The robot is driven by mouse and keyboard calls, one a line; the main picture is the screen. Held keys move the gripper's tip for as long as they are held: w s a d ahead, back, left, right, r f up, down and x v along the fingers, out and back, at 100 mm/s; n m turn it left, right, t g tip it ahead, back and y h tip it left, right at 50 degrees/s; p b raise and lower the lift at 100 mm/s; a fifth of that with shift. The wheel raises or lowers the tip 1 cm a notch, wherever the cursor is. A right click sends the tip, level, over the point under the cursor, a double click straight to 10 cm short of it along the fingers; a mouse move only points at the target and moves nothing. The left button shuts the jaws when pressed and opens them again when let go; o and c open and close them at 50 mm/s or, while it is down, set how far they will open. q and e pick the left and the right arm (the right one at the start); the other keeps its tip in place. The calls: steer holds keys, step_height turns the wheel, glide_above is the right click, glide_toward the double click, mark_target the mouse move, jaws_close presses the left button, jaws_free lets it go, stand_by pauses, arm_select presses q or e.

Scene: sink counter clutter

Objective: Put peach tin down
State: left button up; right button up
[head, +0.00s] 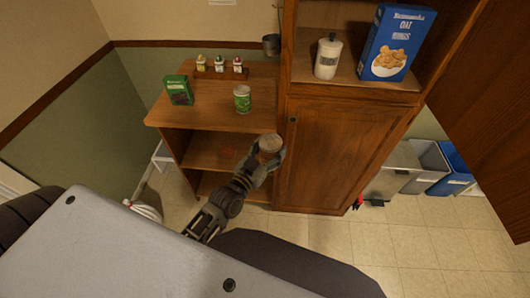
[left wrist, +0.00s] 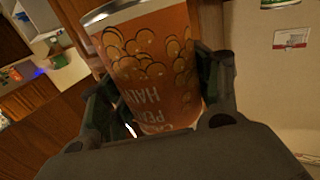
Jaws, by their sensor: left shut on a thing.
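The peach tin (left wrist: 148,65) has an orange label with pictures of peach halves and a silver rim. It fills the middle of the left wrist view, with a finger on each side of it. In the head view only the tin's round end (head: 270,143) shows clearly. My left gripper (head: 266,158) is shut on the tin and holds it in front of the wooden cabinet, to the lower right of the counter top (head: 210,118). My right gripper is not in view.
On the counter stand a green tin (head: 242,99), a green box (head: 178,90) and several small bottles (head: 219,64). The counter's front right area is clear. Bins (head: 428,167) stand at right.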

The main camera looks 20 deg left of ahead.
arm_select(q)
steer(key=d+r+m+g+h, duration=0.2)
steer(key=d+r+h, duration=0.2)
steer(key=r, duration=0.3)
steer(key=d+r+m+g+h, duration=0.1)
steer(key=d+r+m+h, duration=0.2)
steer(key=d+r, duration=0.3)
steer(key=shift+s+d+r+m+g+h, duration=0.3)
steer(key=shift+s+r+g+h, duration=0.1)
steer(key=shift+r, duration=0.7)
